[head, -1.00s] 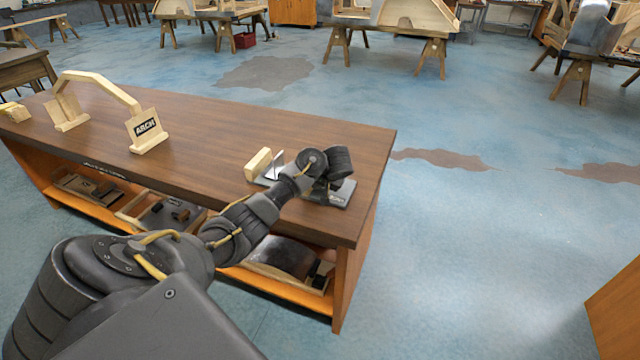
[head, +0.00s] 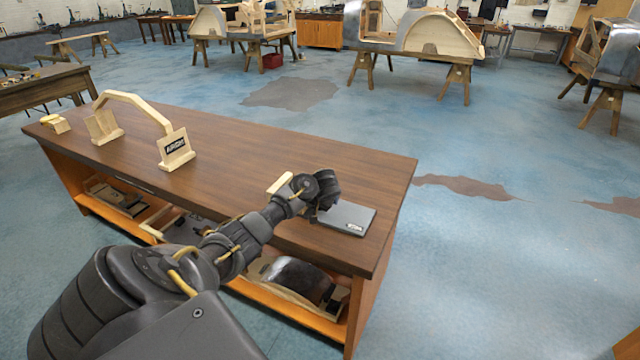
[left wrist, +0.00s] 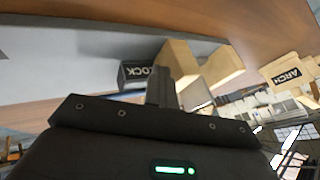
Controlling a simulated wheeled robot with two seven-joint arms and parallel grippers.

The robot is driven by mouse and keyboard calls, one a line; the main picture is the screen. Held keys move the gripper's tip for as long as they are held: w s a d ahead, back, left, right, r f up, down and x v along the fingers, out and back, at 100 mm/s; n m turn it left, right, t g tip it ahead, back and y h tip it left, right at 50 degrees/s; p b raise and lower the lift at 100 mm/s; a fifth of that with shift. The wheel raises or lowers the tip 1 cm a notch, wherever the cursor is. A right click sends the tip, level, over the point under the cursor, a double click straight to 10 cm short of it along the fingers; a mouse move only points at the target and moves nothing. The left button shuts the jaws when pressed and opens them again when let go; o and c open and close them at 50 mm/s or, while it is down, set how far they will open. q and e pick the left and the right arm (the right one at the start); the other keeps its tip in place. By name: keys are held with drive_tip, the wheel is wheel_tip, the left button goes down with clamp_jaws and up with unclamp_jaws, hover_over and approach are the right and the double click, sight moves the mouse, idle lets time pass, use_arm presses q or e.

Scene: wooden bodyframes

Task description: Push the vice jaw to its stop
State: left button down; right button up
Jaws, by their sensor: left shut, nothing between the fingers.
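The vice lies near the right end of the brown bench. Its grey base plate (head: 350,214) shows to the right of my left gripper (head: 320,190), and a pale wooden block (head: 280,183) shows to the left. The moving jaw is hidden behind my gripper and wrist in the head view. In the left wrist view, my shut, empty fingers (left wrist: 160,88) point at a dark block with white lettering (left wrist: 136,73) and the wooden block (left wrist: 178,68). I cannot tell whether the fingers touch either. My right gripper is out of view.
A wooden arch (head: 135,106) on two uprights stands on the bench to the left, one bearing a label (head: 175,150). The bench top (head: 235,150) between arch and vice is clear. Parts lie on the shelf below.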

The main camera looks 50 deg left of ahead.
use_arm(q)
drive_tip(key=d, duration=0.3)
drive_tip(key=w+d+r+p, duration=0.1)
drive_tip(key=shift+d, duration=0.2)
drive_tip(key=v, duration=0.8)
drive_tip(key=shift+d+r, duration=0.2)
drive_tip(key=shift+r, duration=0.1)
